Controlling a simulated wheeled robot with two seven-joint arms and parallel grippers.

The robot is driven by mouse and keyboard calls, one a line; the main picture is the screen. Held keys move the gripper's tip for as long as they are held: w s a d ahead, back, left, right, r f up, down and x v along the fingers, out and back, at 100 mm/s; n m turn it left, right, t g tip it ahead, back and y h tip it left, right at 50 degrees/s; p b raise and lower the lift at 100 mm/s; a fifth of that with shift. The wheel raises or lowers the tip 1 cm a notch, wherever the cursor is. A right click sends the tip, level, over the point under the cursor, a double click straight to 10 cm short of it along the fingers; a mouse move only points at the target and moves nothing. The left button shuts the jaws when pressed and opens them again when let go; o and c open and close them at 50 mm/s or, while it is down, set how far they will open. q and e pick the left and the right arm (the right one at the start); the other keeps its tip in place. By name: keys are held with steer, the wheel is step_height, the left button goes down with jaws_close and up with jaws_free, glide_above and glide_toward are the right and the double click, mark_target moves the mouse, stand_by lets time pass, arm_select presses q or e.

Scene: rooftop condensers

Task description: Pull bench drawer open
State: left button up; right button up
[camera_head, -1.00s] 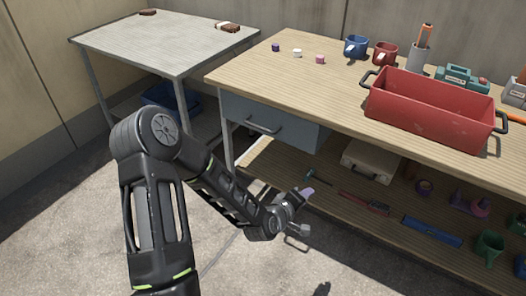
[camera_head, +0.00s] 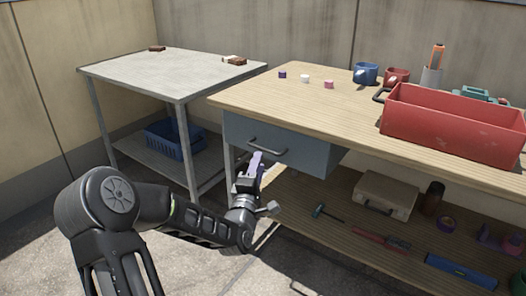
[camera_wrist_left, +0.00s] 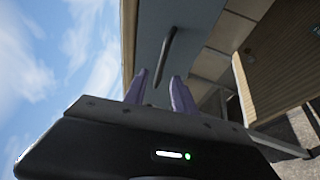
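The bench drawer (camera_head: 305,154) has a grey-blue front under the left end of the wooden bench top and looks closed. Its dark bar handle (camera_head: 267,147) runs across the front. My left gripper (camera_head: 258,162) is just below and in front of the handle, with purple fingers pointing up at the drawer. In the left wrist view the two fingers (camera_wrist_left: 159,88) stand apart with nothing between them. The handle (camera_wrist_left: 166,52) lies ahead of the fingertips, roughly in line with the gap, and seems not to touch them. My right gripper is out of view.
The bench top (camera_head: 340,112) carries a red toolbox (camera_head: 450,127), mugs and small items. Its lower shelf (camera_head: 340,235) holds a beige case (camera_head: 385,195) and tools. A grey table (camera_head: 170,72) with a blue basket (camera_head: 172,140) stands left. Open floor lies in front.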

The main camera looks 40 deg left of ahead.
mark_target(263, 150)
arm_select(q)
steer(key=b+x, duration=0.1)
steer(key=x, duration=0.6)
steer(key=shift+w+b, duration=0.1)
steer(key=shift+b, duration=0.3)
jaws_close()
stand_by(1.0)
